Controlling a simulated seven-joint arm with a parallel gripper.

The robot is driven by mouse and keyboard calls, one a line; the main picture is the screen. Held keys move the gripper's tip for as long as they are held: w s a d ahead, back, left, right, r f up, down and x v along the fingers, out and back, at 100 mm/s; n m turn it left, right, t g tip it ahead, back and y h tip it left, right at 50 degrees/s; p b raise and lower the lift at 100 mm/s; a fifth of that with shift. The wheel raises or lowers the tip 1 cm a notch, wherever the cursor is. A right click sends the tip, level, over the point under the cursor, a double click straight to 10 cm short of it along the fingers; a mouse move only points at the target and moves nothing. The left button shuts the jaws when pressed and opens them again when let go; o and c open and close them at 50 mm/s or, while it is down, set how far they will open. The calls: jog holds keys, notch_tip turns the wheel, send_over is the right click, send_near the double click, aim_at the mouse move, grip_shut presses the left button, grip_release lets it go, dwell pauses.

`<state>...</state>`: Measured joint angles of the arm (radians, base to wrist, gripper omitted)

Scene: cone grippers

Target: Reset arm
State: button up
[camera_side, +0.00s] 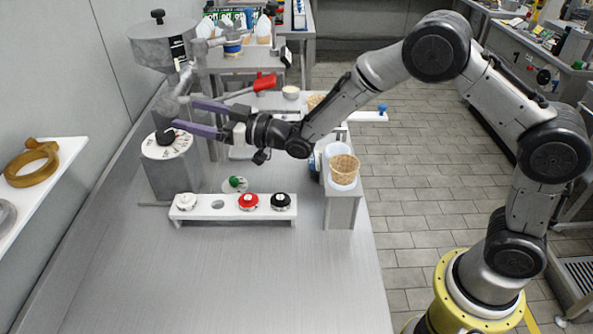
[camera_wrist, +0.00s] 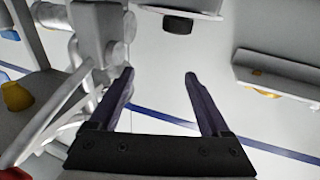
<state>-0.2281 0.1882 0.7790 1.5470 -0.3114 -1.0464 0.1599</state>
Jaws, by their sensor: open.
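My gripper (camera_side: 185,114) is at the end of my arm, reaching left over the steel table. Its two long purple fingers are spread apart, with nothing between them. They are close to the grey machine with a white dial (camera_side: 167,143), near its upper part; I cannot tell whether they touch it. In the wrist view my gripper (camera_wrist: 159,73) is also open and empty, with the wall and floor-like pale surface beyond the fingertips.
A white rack (camera_side: 217,206) holds white, red (camera_side: 249,201) and black knobs. A green-topped piece (camera_side: 235,183) lies behind it. A red-handled lever (camera_side: 262,82) is behind my gripper. The table's front (camera_side: 210,280) is clear.

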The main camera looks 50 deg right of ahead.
jog(key=s+d+r+m+t+h, duration=0.15)
jog(key=d+r, duration=0.25)
jog(key=r, duration=0.4)
jog(key=s+d+r+t+h, duration=0.1)
jog(key=s+d+r, duration=0.2)
jog(key=r, duration=0.6)
jog(key=s+d+r+m+g+h, duration=0.2)
jog(key=s+d+r+h, duration=0.2)
jog(key=s+d, duration=0.5)
jog(key=s+d+f+m+g+h, duration=0.1)
jog(key=s+f+g, duration=0.5)
jog(key=s+f, duration=0.4)
jog(key=s+d+f+m+g+h, duration=0.1)
jog(key=s+f+g, duration=0.4)
jog(key=s+f, duration=0.5)
jog(key=s+d, duration=0.1)
jog(key=s, duration=0.7)
jog(key=shift+d+g, duration=0.25)
jog(key=shift+g, duration=0.1)
